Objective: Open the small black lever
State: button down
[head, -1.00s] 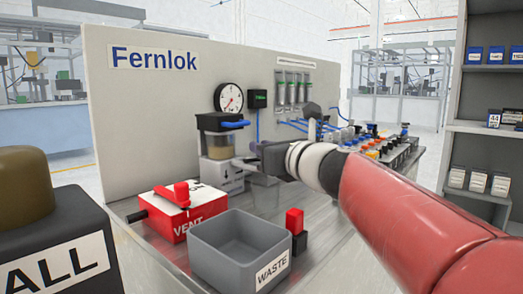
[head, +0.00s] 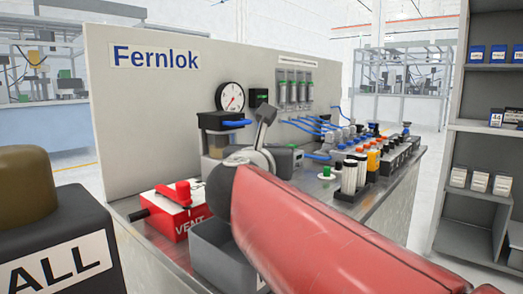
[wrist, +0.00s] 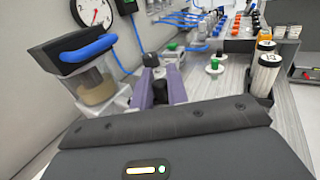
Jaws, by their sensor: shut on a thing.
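My gripper (wrist: 160,80) reaches forward in the wrist view, with its two purple-grey fingers close together. It is shut on a small dark part between the fingertips, which looks like the small black lever (wrist: 150,60); the fingers hide most of it. In the head view my red arm crosses the bench and covers the fingertips and the lever.
A filter unit with a blue handle (wrist: 88,47) stands close on the left of the fingers, below a round gauge (head: 230,96). A red VENT box (head: 178,212) and a grey bin (head: 212,262) are in front.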

jog(key=shift+s+a+m+g+h, duration=0.15)
jog(key=shift+m+g+h, duration=0.1)
jog(key=shift+m+h, duration=0.4)
jog(key=shift+s+a+m+g+h, duration=0.2)
jog(key=shift+m+h, duration=0.25)
jog(key=shift+h, duration=0.4)
jog(key=shift+d, duration=0.15)
jog(key=c, duration=1.4)
grip_release()
jog(key=shift+c, duration=0.2)
jog(key=shift+s+b, duration=0.1)
jog(key=shift+b, duration=0.2)
jog(key=v, duration=0.7)
jog(key=shift+s+a+b, duration=0.2)
jog(key=shift+a+b, duration=0.1)
